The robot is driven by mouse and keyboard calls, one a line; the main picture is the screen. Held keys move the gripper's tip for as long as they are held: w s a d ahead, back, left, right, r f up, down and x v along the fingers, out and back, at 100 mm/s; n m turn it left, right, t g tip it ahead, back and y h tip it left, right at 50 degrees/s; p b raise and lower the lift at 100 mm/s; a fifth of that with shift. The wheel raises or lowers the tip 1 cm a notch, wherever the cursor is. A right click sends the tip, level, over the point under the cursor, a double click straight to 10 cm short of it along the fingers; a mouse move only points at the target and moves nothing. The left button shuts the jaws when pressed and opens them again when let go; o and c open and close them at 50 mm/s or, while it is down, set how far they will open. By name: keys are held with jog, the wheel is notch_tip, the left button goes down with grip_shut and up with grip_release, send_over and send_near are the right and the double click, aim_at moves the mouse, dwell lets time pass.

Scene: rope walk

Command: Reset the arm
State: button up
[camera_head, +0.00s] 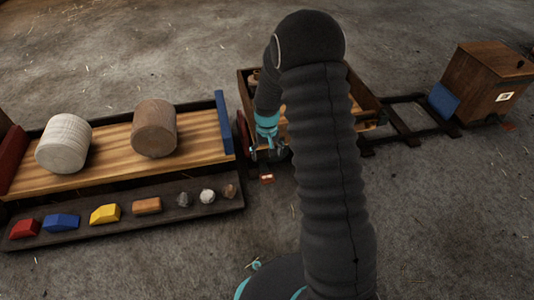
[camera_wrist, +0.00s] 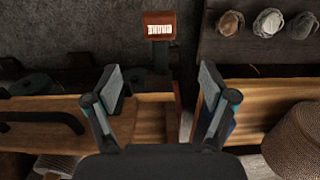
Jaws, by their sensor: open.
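My gripper (camera_head: 268,150) hangs pointing down in the head view, just left of my thick dark arm, by the left end of an open wooden wagon (camera_head: 366,92). In the wrist view my gripper (camera_wrist: 160,78) has its two fingers spread apart with nothing held between them. The wagon's wooden edge and a gap lie beneath the fingers. My arm hides the middle of the wagon and part of its load in the head view.
A wooden flatbed (camera_head: 95,158) at left carries a pale roll (camera_head: 64,143) and a brown roll (camera_head: 154,128). A dark tray (camera_head: 165,212) before it holds coloured blocks and three lumps. Rails (camera_head: 405,118) lead right to a wooden box (camera_head: 487,82).

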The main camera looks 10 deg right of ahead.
jog(key=s+r+t+p, duration=0.2)
jog(key=s+r+p, duration=0.1)
jog(key=s+r, duration=1.2)
jog(key=s+r+t+p, duration=0.3)
jog(key=s+r, duration=1.2)
jog(key=r, duration=0.9)
jog(key=shift+s+t+p, duration=0.2)
jog(key=shift+t+p, duration=0.1)
jog(key=shift+p, duration=0.15)
